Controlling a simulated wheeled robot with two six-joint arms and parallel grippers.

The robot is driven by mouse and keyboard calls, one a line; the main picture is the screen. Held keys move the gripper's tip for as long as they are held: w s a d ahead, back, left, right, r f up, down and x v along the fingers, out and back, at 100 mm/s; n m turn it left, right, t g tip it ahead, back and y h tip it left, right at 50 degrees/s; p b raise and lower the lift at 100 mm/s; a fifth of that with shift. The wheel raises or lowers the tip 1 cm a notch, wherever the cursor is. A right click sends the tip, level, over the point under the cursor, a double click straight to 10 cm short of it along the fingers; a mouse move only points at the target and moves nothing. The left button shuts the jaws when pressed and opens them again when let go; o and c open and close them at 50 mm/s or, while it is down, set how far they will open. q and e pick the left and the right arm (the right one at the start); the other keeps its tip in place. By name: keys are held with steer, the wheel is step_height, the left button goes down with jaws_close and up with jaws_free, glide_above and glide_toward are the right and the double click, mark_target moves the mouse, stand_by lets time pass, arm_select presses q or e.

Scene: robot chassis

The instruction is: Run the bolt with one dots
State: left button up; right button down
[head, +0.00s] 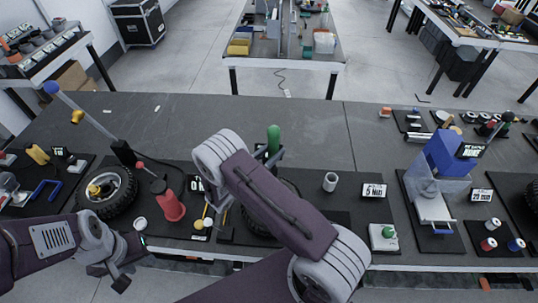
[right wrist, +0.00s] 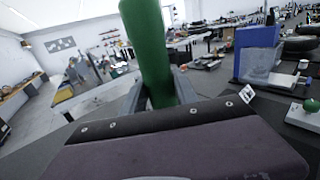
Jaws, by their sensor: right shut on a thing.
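My right arm crosses the middle of the head view. Its gripper (head: 270,152) is shut on an upright green handle (head: 273,138), partly hidden behind my arm. In the right wrist view the green handle (right wrist: 150,50) stands large between the grey fingers (right wrist: 160,92), slightly tilted. My left gripper (head: 119,272) hangs low at the left, by the table's front edge, apart from the objects; its jaws are not clear. I cannot make out a bolt with one dot. A dark tyre (head: 262,218) is mostly hidden behind my right arm; another wheel (head: 107,191) lies at the left.
The dark workbench (head: 330,125) is bare at its back middle. A white cylinder (head: 330,181), a green-knobbed box (head: 383,237) and a blue press (head: 447,154) stand right. Further tables stand behind.

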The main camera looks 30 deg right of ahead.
mark_target(274, 168)
steer(key=shift+s+d+r, duration=0.1)
steer(key=shift+s, duration=0.05)
step_height(274, 168, down, 6)
steer(key=b, duration=0.5)
steer(key=shift+r, duration=0.15)
steer(key=shift+f+b, duration=0.3)
steer(key=shift+f, duration=0.05)
stand_by(1.2)
steer(key=shift+r, duration=0.1)
step_height(274, 168, up, 6)
steer(key=p, duration=0.4)
steer(key=shift+p, duration=0.3)
steer(key=shift+f, duration=0.2)
